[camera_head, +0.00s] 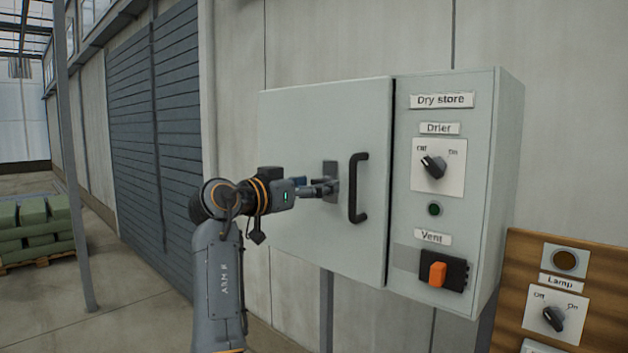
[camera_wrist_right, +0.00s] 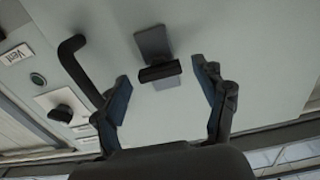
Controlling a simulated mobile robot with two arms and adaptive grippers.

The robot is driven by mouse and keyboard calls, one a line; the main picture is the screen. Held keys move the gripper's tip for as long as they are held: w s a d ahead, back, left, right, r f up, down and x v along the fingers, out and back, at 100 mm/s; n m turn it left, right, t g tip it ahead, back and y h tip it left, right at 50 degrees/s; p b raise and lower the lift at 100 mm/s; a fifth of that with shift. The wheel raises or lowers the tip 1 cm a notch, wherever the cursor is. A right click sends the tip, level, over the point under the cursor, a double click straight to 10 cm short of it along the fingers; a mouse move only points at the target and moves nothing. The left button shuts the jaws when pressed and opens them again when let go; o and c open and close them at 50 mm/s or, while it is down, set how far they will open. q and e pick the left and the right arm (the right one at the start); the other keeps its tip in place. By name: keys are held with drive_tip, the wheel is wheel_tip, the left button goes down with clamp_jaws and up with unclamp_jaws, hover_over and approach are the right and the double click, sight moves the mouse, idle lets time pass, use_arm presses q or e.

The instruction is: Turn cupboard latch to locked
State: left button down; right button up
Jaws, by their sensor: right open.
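The cupboard (camera_head: 300,120) is a pale grey box marked "Dry store", with its door shut. Its latch (camera_head: 331,172) is a dark grey plate with a small turning handle, just left of the black door handle (camera_head: 357,188). In the right wrist view the latch handle (camera_wrist_right: 159,72) is a dark bar in front of its plate (camera_wrist_right: 153,42). My right gripper (camera_head: 328,187) is at the latch in the head view. In the right wrist view it (camera_wrist_right: 163,75) is open, one finger on each side of the latch handle, with gaps on both sides. My left gripper is not in view.
Right of the door, the panel holds the Drier knob (camera_head: 433,167), a green button (camera_head: 434,209) and an orange Vent switch (camera_head: 437,274). A wooden board with a Lamp knob (camera_head: 553,318) stands lower right. Green sacks (camera_head: 35,228) lie on a pallet far left.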

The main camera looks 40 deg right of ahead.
drive_tip(key=shift+d, duration=0.15)
drive_tip(key=c, duration=1.2)
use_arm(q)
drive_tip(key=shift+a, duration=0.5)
use_arm(e)
drive_tip(key=shift+o, duration=0.2)
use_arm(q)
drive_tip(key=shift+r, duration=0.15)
use_arm(e)
drive_tip(key=shift+n, duration=0.3)
drive_tip(key=n+p, duration=0.2)
drive_tip(key=n, duration=0.2)
drive_tip(key=shift+r, duration=0.15)
drive_tip(key=n+p, duration=0.2)
drive_tip(key=n, duration=0.3)
drive_tip(key=n+p, duration=0.3)
drive_tip(key=n, duration=0.1)
drive_tip(key=shift+r, duration=0.1)
use_arm(q)
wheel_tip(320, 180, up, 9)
drive_tip(key=p, duration=0.2)
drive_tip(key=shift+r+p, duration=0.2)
drive_tip(key=shift+p, duration=0.1)
use_arm(e)
drive_tip(key=shift+n, duration=2.2)
